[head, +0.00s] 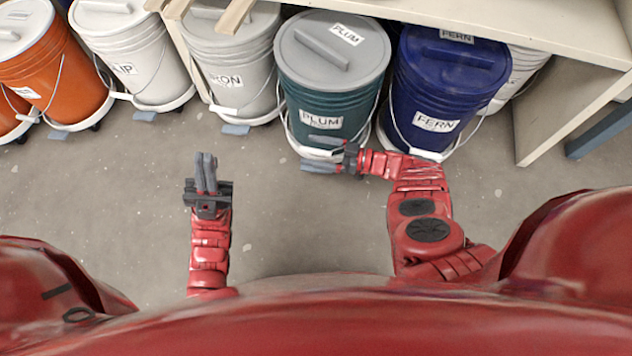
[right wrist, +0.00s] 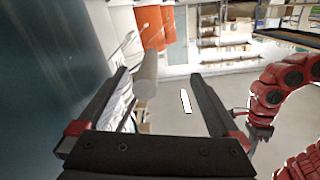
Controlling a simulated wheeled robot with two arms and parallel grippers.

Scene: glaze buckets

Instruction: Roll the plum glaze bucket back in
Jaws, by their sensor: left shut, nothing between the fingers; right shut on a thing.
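The plum glaze bucket (head: 325,88) is teal with a grey lid and PLUM labels, upright on a low white dolly. It stands out in front of the shelf edge in the head view, between a grey and a blue bucket. My right gripper (head: 322,153) is at its front, low down, shut on the white grip of its bail handle (head: 312,150). In the right wrist view a pale cylinder (right wrist: 147,75), likely that grip, shows by the left finger, with the teal wall (right wrist: 35,60) filling the left. My left gripper (head: 207,160) is shut and empty over bare floor.
The blue FERN bucket (head: 440,85) stands close on the right, partly under the shelf (head: 540,30). The grey bucket (head: 235,70) is on the left, with white (head: 130,55) and orange (head: 45,65) buckets beyond. A shelf support (head: 565,110) stands right. The front floor is clear.

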